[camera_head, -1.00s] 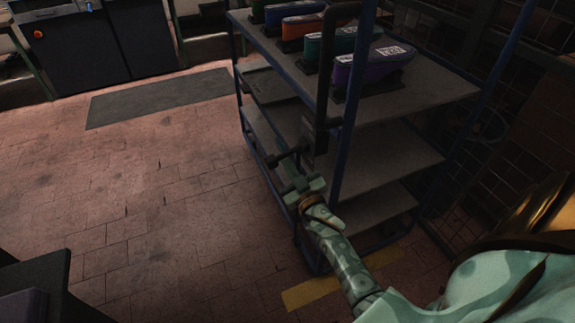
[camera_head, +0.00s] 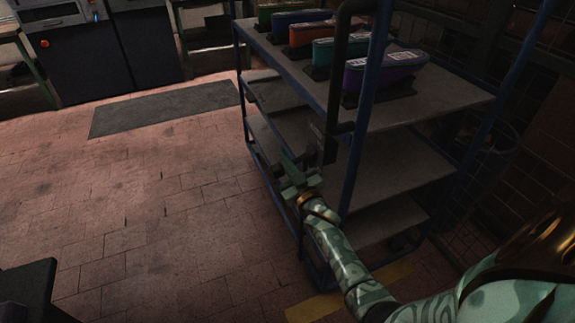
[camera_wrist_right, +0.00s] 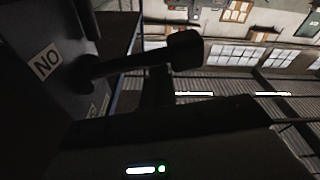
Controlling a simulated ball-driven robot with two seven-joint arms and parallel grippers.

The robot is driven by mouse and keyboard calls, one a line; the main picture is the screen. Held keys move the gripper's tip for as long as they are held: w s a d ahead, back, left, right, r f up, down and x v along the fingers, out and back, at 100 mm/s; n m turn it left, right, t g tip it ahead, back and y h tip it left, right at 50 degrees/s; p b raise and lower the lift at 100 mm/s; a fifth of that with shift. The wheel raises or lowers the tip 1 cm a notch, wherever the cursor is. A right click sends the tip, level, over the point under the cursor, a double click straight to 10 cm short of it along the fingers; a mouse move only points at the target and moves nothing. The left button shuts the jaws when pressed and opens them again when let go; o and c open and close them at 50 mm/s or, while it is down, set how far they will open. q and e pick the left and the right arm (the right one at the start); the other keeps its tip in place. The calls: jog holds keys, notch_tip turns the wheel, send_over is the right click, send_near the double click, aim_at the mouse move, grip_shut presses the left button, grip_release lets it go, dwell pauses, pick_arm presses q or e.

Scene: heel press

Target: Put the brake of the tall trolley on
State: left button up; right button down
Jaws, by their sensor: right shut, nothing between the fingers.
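The tall trolley (camera_head: 362,122) has a blue tube frame and grey shelves and stands right of centre in the head view. A dark plate and lever (camera_head: 326,150) sit at its near upright, below the dark handle tube. In the wrist view a dark lever with a block-shaped knob (camera_wrist_right: 184,46) sticks out from a plate with a "NO" label (camera_wrist_right: 46,62). My right gripper (camera_head: 288,164) is shut and empty, close beside the lever in the head view. I cannot tell whether it touches the lever. My left gripper is not in view.
Several coloured shoe-shaped pieces on dark stands (camera_head: 385,72) line the top shelf. A grey mat (camera_head: 165,108) lies on the tiled floor before dark cabinets (camera_head: 100,55). The floor left of the trolley is clear. A dark block (camera_head: 28,285) stands at the lower left.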

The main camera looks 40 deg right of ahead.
jog(key=n, duration=0.1)
jog(key=f+n+b, duration=0.1)
jog(key=f+n, duration=0.1)
jog(key=shift+s+d+f+n+y, duration=0.1)
jog(key=shift+d+f+n+y, duration=0.15)
jog(key=shift+n+y, duration=0.15)
jog(key=s+a+f+p, duration=0.2)
jog(key=s+p, duration=0.1)
jog(key=s, duration=1.3)
jog(key=shift+a, duration=0.3)
